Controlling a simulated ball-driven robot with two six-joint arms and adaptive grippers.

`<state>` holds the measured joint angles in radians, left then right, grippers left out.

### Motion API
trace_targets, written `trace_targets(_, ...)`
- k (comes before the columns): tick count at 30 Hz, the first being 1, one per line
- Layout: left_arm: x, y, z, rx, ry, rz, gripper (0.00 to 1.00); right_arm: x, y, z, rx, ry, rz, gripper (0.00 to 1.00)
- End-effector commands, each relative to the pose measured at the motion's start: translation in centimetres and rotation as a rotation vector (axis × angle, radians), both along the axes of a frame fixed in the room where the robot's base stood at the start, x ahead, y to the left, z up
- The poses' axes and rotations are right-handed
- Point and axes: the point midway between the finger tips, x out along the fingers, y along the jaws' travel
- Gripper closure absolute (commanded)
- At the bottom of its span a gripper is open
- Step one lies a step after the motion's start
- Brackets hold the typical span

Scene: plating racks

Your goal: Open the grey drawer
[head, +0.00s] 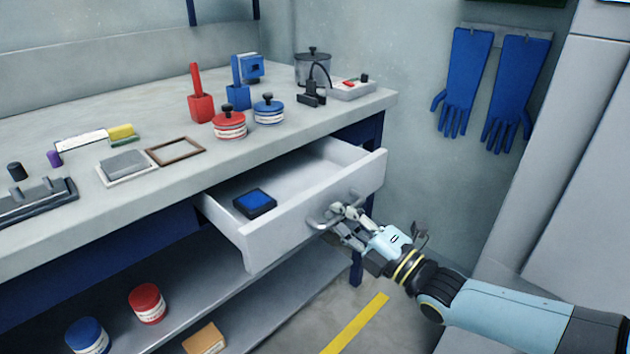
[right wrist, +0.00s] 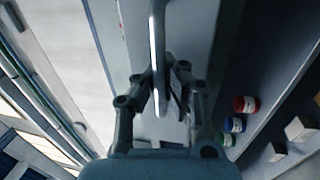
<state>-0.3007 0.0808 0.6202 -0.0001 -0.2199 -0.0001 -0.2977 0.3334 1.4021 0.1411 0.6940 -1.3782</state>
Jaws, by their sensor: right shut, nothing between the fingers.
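The grey drawer (head: 268,237) stands pulled out from under the workbench top in the head view, its inside showing. A blue and black block (head: 255,203) lies inside it. A bar handle (head: 318,221) runs across its front. My right gripper (head: 338,214) is at the handle with its fingers shut. In the right wrist view the handle (right wrist: 158,50) runs down between the fingers of the gripper (right wrist: 160,85); I cannot tell whether they touch it. The left gripper is not in view.
The workbench top (head: 60,215) holds red and blue holders, lidded jars, a pot (head: 313,68) and a wooden frame. Lower shelves hold a red jar (head: 147,303), a blue jar (head: 87,336) and a tan box. Blue gloves (head: 463,80) hang on the wall. Floor by the yellow stripe is clear.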

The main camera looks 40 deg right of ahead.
Motion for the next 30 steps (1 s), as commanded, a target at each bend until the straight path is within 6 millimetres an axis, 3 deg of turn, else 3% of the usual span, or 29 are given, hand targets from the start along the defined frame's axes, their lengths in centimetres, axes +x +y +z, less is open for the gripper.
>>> trace_targets(6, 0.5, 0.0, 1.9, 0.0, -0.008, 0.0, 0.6, -3.9, -0.3, 0.0, 0.0, 0.005, 0.0, 1.0)
trace_targets(12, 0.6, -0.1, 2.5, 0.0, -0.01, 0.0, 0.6, -5.8, -0.5, -0.1, -0.001, 0.003, 0.0, 1.0)
trace_targets(27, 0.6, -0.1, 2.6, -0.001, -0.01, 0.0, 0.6, -6.4, -0.5, -0.2, 0.0, 0.004, 0.0, 1.0)
trace_targets(30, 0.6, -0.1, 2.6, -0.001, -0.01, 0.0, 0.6, -6.3, -0.5, -0.2, 0.0, 0.003, 0.0, 0.87)
